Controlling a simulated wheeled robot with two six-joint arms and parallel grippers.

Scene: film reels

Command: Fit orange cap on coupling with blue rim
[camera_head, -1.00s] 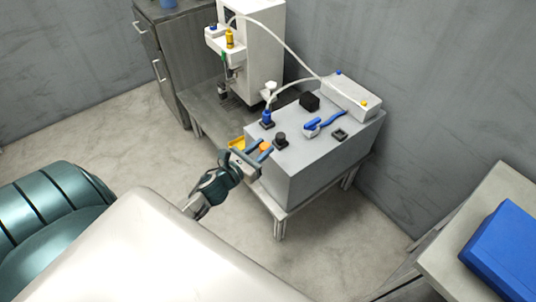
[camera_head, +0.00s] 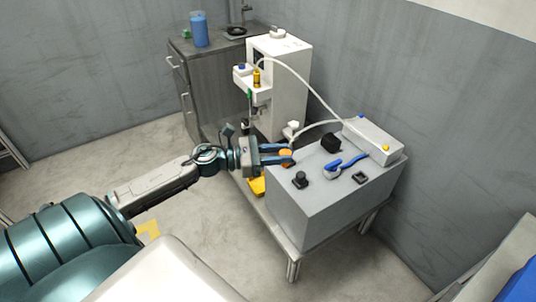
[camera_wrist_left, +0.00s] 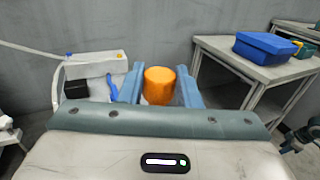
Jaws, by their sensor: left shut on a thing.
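My left gripper (camera_head: 277,154) reaches in from the left, over the near-left part of the grey box top. Its blue fingers are shut on the orange cap (camera_head: 286,155). In the left wrist view the cap (camera_wrist_left: 159,86) stands upright between the two fingers. The coupling with the blue rim cannot be made out now; the gripper and cap cover the part of the box where a blue-topped fitting stood earlier. I cannot tell whether the cap touches it. My right gripper is not clearly in view.
On the grey box (camera_head: 290,219) stand a black knob (camera_head: 300,180), a black cube (camera_head: 331,142), a blue-handled part (camera_head: 346,164) and a white unit (camera_head: 372,141). A white machine (camera_head: 284,85) with a hose stands behind. A yellow piece (camera_head: 257,186) lies left of the box.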

